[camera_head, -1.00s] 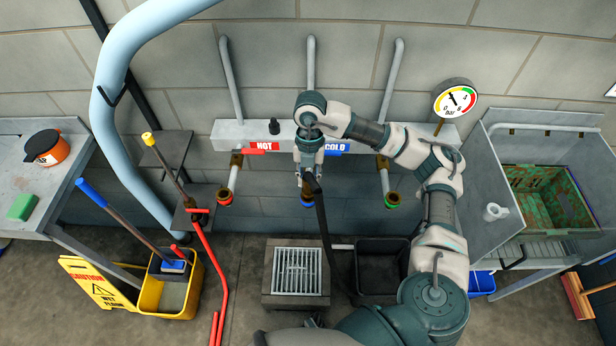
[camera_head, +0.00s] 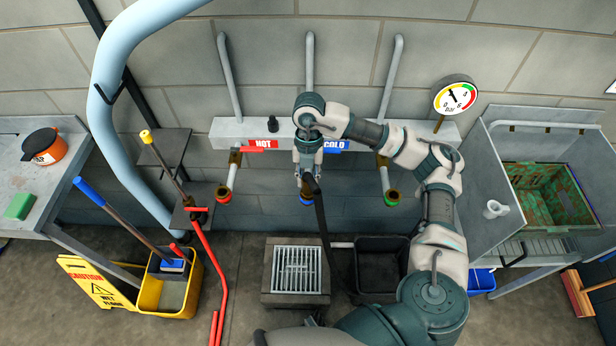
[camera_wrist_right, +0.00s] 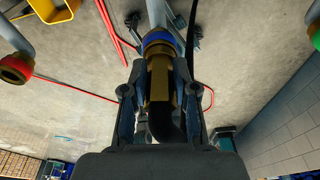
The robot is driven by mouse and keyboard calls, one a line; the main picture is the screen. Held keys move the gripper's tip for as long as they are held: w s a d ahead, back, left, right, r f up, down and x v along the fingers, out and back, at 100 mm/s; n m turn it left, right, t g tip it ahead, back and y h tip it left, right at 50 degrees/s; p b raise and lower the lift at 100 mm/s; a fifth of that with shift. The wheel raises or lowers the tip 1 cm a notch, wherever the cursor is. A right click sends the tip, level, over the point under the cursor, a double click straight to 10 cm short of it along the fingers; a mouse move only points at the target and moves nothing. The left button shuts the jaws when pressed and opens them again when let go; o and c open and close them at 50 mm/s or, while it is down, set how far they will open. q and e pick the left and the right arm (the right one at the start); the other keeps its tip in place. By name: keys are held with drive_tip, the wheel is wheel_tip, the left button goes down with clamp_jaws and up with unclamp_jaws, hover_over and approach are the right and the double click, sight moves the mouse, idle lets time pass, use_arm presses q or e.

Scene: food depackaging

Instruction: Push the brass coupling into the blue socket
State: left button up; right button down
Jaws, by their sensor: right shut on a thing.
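My right gripper (camera_head: 307,180) is at the middle pipe outlet below the COLD label. In the right wrist view its fingers (camera_wrist_right: 158,95) are shut on the brass coupling (camera_wrist_right: 158,78), one on each side. A black hose (camera_head: 322,222) bends away from the coupling and hangs down. The blue socket (camera_wrist_right: 160,37) is a blue ring on the middle pipe's end, also just visible in the head view (camera_head: 307,203). The coupling is lined up with the ring and appears to meet it; I cannot tell how deep it sits.
A red-ringed outlet (camera_head: 224,197) is left of the middle one and a green-ringed outlet (camera_head: 392,198) right. A floor drain (camera_head: 297,270) and black bin (camera_head: 382,268) lie below. A yellow mop bucket (camera_head: 172,292) stands left, and a sink (camera_head: 480,225) right.

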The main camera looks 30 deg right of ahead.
drive_tip(key=c, duration=0.8)
unclamp_jaws()
drive_tip(key=r, duration=0.4)
drive_tip(key=w+r, duration=0.1)
drive_tip(key=r, duration=0.2)
drive_tip(key=w+d+r, duration=0.1)
drive_tip(key=r, duration=0.3)
drive_tip(key=shift+d+r, duration=0.1)
drive_tip(key=shift+r, duration=0.2)
